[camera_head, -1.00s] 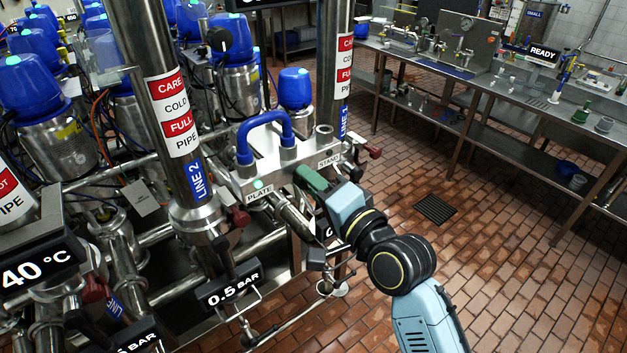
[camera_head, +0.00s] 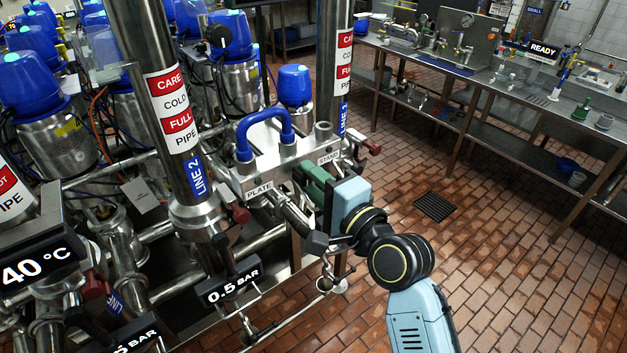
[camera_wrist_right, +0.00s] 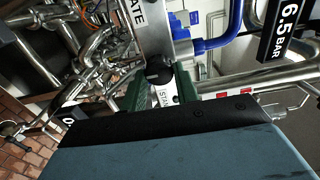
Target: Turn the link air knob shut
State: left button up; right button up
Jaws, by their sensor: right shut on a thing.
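The link air knob, a small black knob (camera_wrist_right: 158,73), sits on the front of the steel plate block, by the STAND label (camera_wrist_right: 164,97). My right gripper (camera_head: 314,180) has its green fingers on either side of the knob and is shut on it; the wrist view shows both fingers (camera_wrist_right: 165,85). In the head view the fingers and wrist hide the knob. The steel block (camera_head: 286,158) carries a blue U-shaped pipe (camera_head: 264,122) and the labels PLATE (camera_head: 259,190) and STAND (camera_head: 329,158). My left gripper is not in view.
Steel pipes marked LINE 2 (camera_head: 165,90) and LINE 1 (camera_head: 338,75) stand close to the block. A red-handled valve (camera_head: 372,149) sticks out to its right. A 0.5 BAR display (camera_head: 232,282) hangs below. Tiled floor (camera_head: 500,270) is open to the right.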

jog(key=o, duration=1)
jog(key=shift+f, duration=0.1)
